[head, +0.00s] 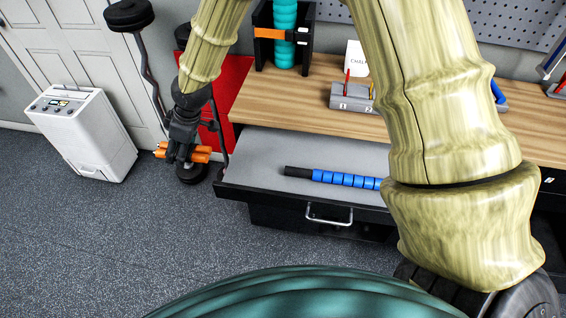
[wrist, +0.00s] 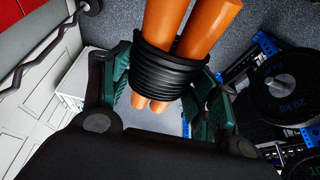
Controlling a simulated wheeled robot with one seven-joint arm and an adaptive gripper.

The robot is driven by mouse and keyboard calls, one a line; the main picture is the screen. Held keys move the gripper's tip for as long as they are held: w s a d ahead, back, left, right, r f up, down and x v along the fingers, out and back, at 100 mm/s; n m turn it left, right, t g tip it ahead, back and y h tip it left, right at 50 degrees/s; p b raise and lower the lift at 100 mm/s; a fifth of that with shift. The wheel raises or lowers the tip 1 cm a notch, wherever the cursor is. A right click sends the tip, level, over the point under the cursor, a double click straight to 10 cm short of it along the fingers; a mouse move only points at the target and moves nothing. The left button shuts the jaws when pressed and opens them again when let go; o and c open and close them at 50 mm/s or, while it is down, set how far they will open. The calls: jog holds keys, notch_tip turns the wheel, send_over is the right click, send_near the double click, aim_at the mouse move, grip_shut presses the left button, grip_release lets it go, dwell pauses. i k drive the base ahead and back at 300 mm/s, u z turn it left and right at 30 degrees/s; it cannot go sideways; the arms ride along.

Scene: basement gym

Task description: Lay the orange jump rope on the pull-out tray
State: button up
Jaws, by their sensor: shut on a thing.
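The orange jump rope (head: 202,154) is a bundle of orange handles bound by a black coil. It also shows in the wrist view (wrist: 205,25), with the black coil between the fingers. My gripper (head: 182,146) is shut on it and holds it above the floor, just left of the tray. In the wrist view my gripper (wrist: 166,80) has a finger on each side of the coil. The pull-out tray (head: 262,155) is extended below the wooden desk, with a grey surface and a silver handle. My arm hides its right part.
A blue and black roller stick (head: 345,179) lies on the tray's front middle; its right end is hidden. The tray's left part is bare. The wooden desktop (head: 315,102) overhangs the tray's back. A white appliance (head: 82,133) stands left by the door.

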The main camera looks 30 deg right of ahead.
aim_at(261, 167)
jog(key=u, duration=1.4)
jog(key=i, duration=3.1)
jog(key=z, duration=4.55)
jog(key=i, duration=0.5)
jog(key=u, duration=0.05)
